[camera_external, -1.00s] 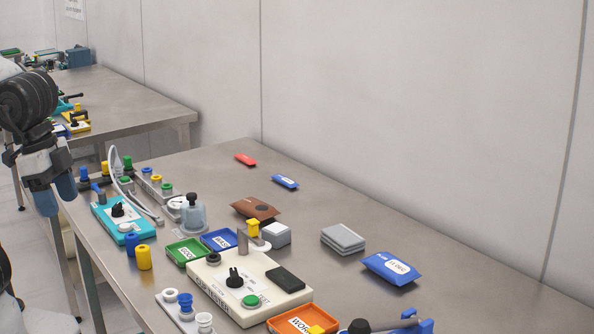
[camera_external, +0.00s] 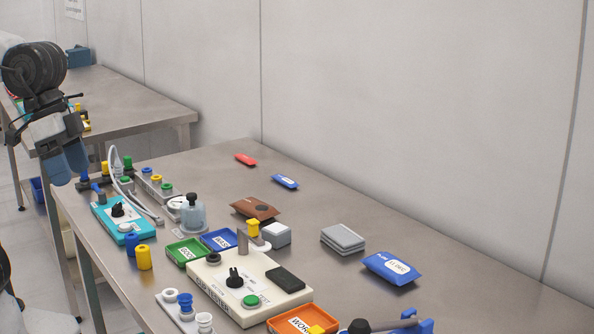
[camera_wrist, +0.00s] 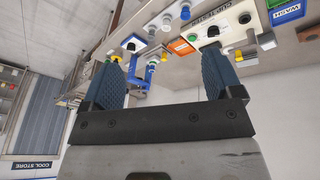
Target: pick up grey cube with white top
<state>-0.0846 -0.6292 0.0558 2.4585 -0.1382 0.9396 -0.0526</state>
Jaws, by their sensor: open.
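The grey cube with a white top (camera_external: 276,235) sits on the steel table, just right of the curved metal picker arm on the cream tester box, in the external view. My gripper (camera_external: 66,164) is at the far left of the external view, raised near the table's left edge and well away from the cube. In the wrist view my gripper (camera_wrist: 160,75) has its two blue fingers wide apart with nothing held between them.
The cream tester box (camera_external: 225,288), green tray (camera_external: 184,253), blue tray (camera_external: 219,240) and glass-like jar (camera_external: 192,217) stand around the cube's left side. A brown pouch (camera_external: 255,208) lies behind it. Grey slabs (camera_external: 342,239) and a blue pouch (camera_external: 391,268) lie to the right.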

